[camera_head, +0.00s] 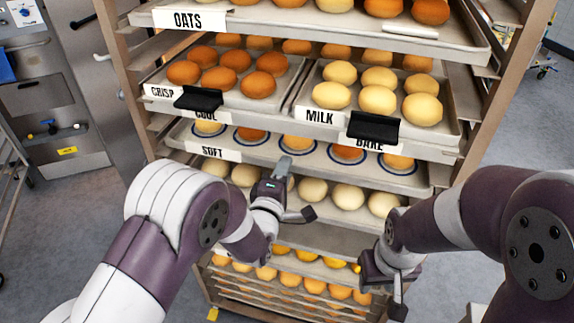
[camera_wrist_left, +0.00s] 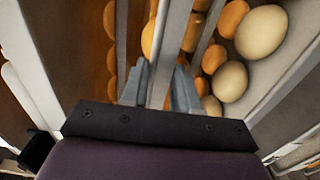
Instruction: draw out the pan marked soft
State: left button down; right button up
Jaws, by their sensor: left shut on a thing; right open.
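The pan marked SOFT (camera_head: 257,158) is a shallow metal pan in the rack, with its white label (camera_head: 212,152) at the left of its front rim. It holds several orange and pale buns on blue-ringed spots. My left gripper (camera_head: 284,167) is shut on the front rim, right of the label. In the left wrist view the fingers (camera_wrist_left: 160,88) stand either side of a thin metal edge, close up. My right gripper (camera_head: 388,283) is open and empty, low in front of the rack's right side, apart from the pan. My left gripper hides a little of the rim.
Pans marked CRISP (camera_head: 160,91) and MILK (camera_head: 320,116) sit above, with black handles (camera_head: 199,99) (camera_head: 373,127) jutting forward. The OATS tray (camera_head: 240,20) is higher. A pale-bun tray and more loaded trays lie below. Rack posts (camera_head: 480,95) flank the pans.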

pick_arm(q)
jog(key=v, duration=0.4)
jog(key=shift+s+a, duration=0.1)
jog(key=shift+s, duration=0.2)
dwell(0.4)
jog(key=shift+v, duration=2.35)
jog(key=shift+r, duration=0.1)
jog(key=shift+v, duration=2.35)
jog(key=shift+s, duration=0.1)
